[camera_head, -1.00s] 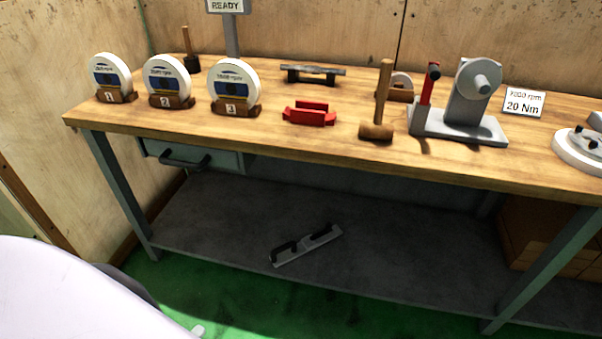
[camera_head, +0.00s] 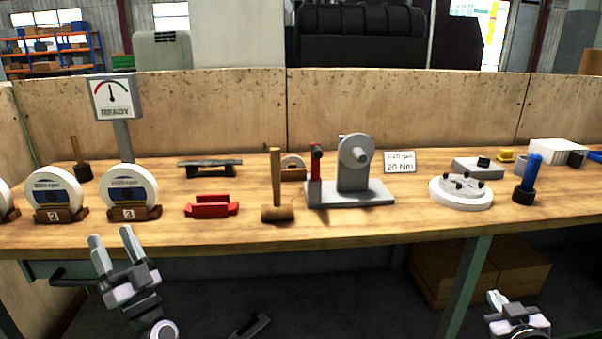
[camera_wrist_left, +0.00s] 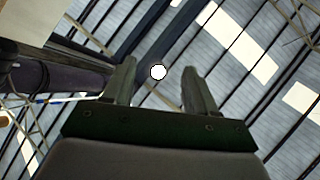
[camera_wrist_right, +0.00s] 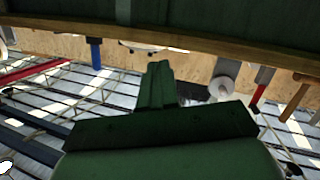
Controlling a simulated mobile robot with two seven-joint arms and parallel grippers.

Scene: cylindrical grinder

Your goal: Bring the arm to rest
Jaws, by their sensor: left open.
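My left gripper (camera_head: 114,241) is raised in front of the bench's front edge, below wheel 3, with its fingers pointing up. In the left wrist view its two fingers (camera_wrist_left: 157,88) stand apart with nothing between them but roof. My right gripper (camera_head: 496,298) is low at the right, in front of the bench and below its top. In the right wrist view its fingers (camera_wrist_right: 158,86) are together, and I see nothing held. Neither gripper visibly touches anything.
The wooden bench top (camera_head: 330,224) carries grinding wheels (camera_head: 130,186), a red holder (camera_head: 212,206), a mallet (camera_head: 277,200), a grey spindle stand (camera_head: 352,180), a white round fixture (camera_head: 460,196) and a blue-handled tool (camera_head: 530,178). Boxes (camera_head: 440,268) stand on the lower shelf.

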